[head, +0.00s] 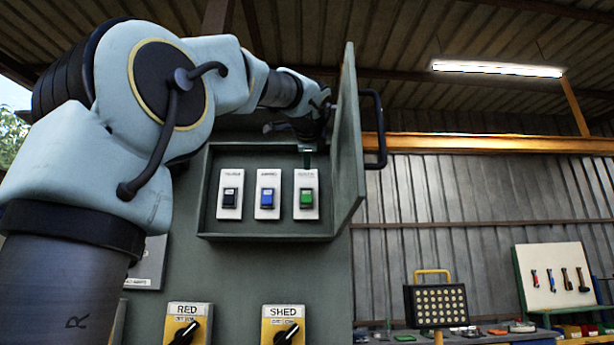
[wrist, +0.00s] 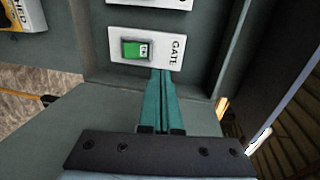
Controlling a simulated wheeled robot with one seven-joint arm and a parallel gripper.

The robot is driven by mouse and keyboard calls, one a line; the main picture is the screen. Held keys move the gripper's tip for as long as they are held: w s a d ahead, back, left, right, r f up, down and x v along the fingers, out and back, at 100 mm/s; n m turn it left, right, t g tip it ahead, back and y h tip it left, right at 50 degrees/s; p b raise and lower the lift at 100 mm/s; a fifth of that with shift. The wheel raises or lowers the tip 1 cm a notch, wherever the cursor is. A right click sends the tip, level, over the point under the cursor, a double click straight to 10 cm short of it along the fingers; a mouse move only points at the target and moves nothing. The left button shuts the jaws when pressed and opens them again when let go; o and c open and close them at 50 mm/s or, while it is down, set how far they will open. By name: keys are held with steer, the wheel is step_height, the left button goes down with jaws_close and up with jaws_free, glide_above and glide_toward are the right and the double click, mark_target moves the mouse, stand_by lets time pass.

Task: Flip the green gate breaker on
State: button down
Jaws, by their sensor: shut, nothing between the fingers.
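The green gate breaker (head: 306,198) is the rightmost of three rocker switches in an open grey box (head: 210,190). In the wrist view the green breaker (wrist: 136,49) sits on a white plate (wrist: 165,52) labelled GATE, with a white marked part on one side of the rocker. My gripper (head: 307,160) is at the box's upper right, above the green breaker. In the wrist view its teal fingers (wrist: 161,75) are together and empty, with their tips at the label end of the plate. I cannot tell whether they touch it.
The box door (head: 347,150) stands open on the right, close beside my gripper, with a dark handle (head: 376,130). Black (head: 230,198) and blue (head: 267,198) breakers sit left of the green one. Yellow RED (head: 188,325) and SHED (head: 283,325) knob switches are below.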

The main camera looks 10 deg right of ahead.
steer(key=s, duration=0.1)
steer(key=s+r, duration=0.2)
steer(key=s, duration=0.1)
steer(key=shift+s+a+r+b, duration=0.1)
steer(key=shift+a+b, duration=0.3)
steer(key=w+f+n+g+y, duration=0.1)
steer(key=w+f+g, duration=0.15)
steer(key=f, duration=0.65)
steer(key=w+f+n+g, duration=0.15)
steer(key=w+f, duration=0.25)
steer(key=f, duration=0.5)
steer(key=a+f+n+g+y, duration=0.1)
steer(key=a+f+n+g, duration=0.15)
steer(key=f, duration=0.95)
steer(key=a+f+n+g, duration=0.1)
steer(key=a+f+n, duration=0.25)
steer(key=f, duration=0.85)
steer(key=s+a+f+n+g, duration=0.2)
steer(key=s+f, duration=0.4)
steer(key=f, duration=0.3)
steer(key=s+a+f+n+g, duration=0.2)
steer(key=s+a+f+n, duration=0.3)
steer(key=f, duration=0.5)
steer(key=s+a+f+n+g, duration=0.3)
steer(key=s+a+f, duration=0.4)
steer(key=s+f, duration=0.2)
steer(key=shift+s+f+y, duration=0.15)
steer(key=shift+s+y, duration=0.1)
steer(key=shift+y, duration=0.15)
